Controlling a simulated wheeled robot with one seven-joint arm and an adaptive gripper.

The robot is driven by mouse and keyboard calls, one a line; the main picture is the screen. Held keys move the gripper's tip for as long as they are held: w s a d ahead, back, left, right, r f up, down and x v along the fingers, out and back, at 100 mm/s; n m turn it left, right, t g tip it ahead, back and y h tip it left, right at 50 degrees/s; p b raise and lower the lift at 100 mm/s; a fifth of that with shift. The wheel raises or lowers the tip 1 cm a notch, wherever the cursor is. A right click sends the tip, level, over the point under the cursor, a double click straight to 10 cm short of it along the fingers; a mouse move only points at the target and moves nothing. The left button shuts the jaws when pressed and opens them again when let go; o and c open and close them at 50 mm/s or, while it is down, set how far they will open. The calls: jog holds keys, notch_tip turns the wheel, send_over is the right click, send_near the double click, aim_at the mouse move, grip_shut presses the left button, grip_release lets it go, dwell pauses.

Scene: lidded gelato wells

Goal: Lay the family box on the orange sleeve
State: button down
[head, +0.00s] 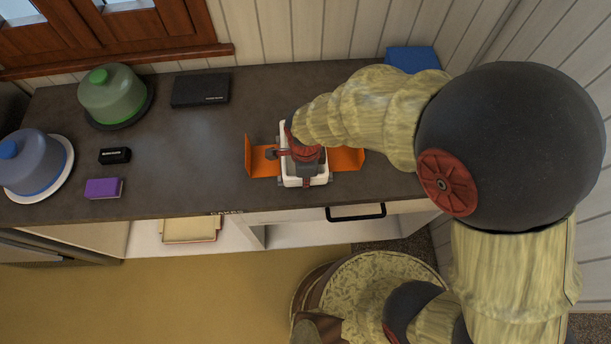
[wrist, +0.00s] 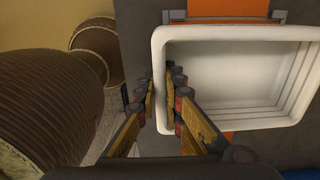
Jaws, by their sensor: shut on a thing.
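The family box (head: 318,180) is a white, open-topped tub. In the head view it sits across the middle of the orange sleeve (head: 262,163), whose upright flaps show to its left and right. In the wrist view the box (wrist: 240,75) looks empty, and orange parts of the sleeve (wrist: 228,9) show beyond two of its sides. My gripper (wrist: 165,82) is shut on the near-side wall of the box, one finger inside and one outside. In the head view my gripper (head: 305,160) covers much of the box. Whether the box's base touches the sleeve is hidden.
A green-domed well (head: 112,97) and a blue-domed well (head: 35,163) stand on the left. A black box (head: 201,90), a small black block (head: 115,156) and a purple block (head: 104,188) lie nearby. A blue item (head: 412,59) is at the back right. The counter's centre is clear.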

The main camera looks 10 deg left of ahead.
jog(key=shift+f, duration=0.4)
dwell(0.5)
jog(key=c, duration=1.8)
grip_release()
jog(key=shift+c, duration=0.2)
notch_tip(320, 180, up, 12)
jog(key=shift+r, duration=0.1)
